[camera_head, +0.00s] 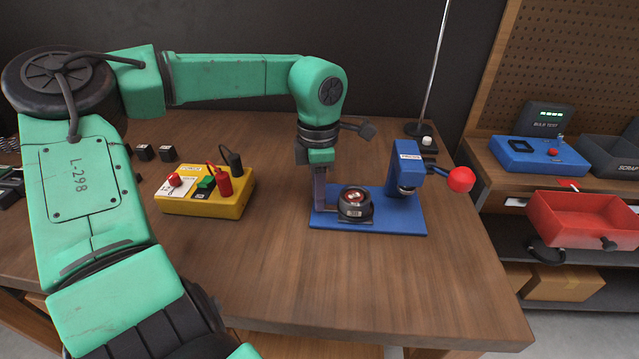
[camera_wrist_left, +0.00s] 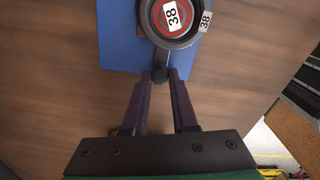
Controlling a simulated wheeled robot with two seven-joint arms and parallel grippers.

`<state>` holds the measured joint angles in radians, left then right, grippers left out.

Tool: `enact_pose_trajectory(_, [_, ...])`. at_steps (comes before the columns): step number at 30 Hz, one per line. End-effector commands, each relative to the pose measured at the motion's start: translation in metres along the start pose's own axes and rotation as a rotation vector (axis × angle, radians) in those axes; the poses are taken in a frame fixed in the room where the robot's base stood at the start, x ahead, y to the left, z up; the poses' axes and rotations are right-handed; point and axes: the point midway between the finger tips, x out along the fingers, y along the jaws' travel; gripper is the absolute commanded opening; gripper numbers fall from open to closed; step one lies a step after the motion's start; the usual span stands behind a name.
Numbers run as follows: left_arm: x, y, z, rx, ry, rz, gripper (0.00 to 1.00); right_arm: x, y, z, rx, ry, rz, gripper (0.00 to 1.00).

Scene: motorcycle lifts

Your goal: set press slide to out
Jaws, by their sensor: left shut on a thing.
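The blue press (camera_head: 405,178) stands upright on its blue base plate (camera_head: 395,222), with a red ball handle (camera_head: 460,179) at its right. The press slide (camera_head: 355,212) is a dark round holder left of the press head, apart from it. A round part with a red centre and a "38" label (camera_wrist_left: 172,16) sits in it. My left gripper (camera_head: 321,207) points down at the base's left end. In the wrist view my left gripper (camera_wrist_left: 161,76) is shut on the slide's small dark knob (camera_wrist_left: 161,75). My right gripper is not in view.
A yellow box (camera_head: 230,206) with buttons and a red plug stands to the left. A blue tester (camera_head: 540,158) and a red bin (camera_head: 580,218) are on the right. The front of the wooden table (camera_head: 300,290) is clear.

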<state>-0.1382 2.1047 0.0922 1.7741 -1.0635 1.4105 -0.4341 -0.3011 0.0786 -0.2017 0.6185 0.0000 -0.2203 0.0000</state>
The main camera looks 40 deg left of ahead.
Motion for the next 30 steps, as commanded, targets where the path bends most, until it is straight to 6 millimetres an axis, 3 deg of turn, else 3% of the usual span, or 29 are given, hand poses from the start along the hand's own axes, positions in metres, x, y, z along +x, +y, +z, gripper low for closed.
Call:
enact_pose_trajectory(2, [-0.001, 0.002, 0.001, -0.001, -0.003, 0.006, 0.0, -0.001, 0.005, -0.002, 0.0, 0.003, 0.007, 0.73])
enact_pose_trajectory(3, [-0.001, 0.002, 0.001, -0.001, -0.003, 0.005, 0.41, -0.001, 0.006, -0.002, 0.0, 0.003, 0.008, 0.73])
enact_pose_trajectory(4, [-0.001, 0.001, 0.001, -0.001, -0.002, 0.005, 0.53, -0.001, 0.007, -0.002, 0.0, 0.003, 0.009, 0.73])
enact_pose_trajectory(5, [-0.001, 0.001, 0.001, -0.001, -0.002, 0.004, 0.57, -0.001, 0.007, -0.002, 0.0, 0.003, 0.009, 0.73])
enact_pose_trajectory(13, [0.0, 0.0, 0.0, 0.0, -0.001, 0.0, 0.57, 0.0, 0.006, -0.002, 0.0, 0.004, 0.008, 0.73])
enact_pose_trajectory(17, [-0.009, 0.0, 0.001, -0.001, -0.002, 0.001, 0.57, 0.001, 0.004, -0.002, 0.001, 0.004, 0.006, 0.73])
enact_pose_trajectory(30, [-0.127, 0.002, 0.0, -0.002, -0.001, 0.003, 0.57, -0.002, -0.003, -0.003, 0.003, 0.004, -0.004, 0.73])
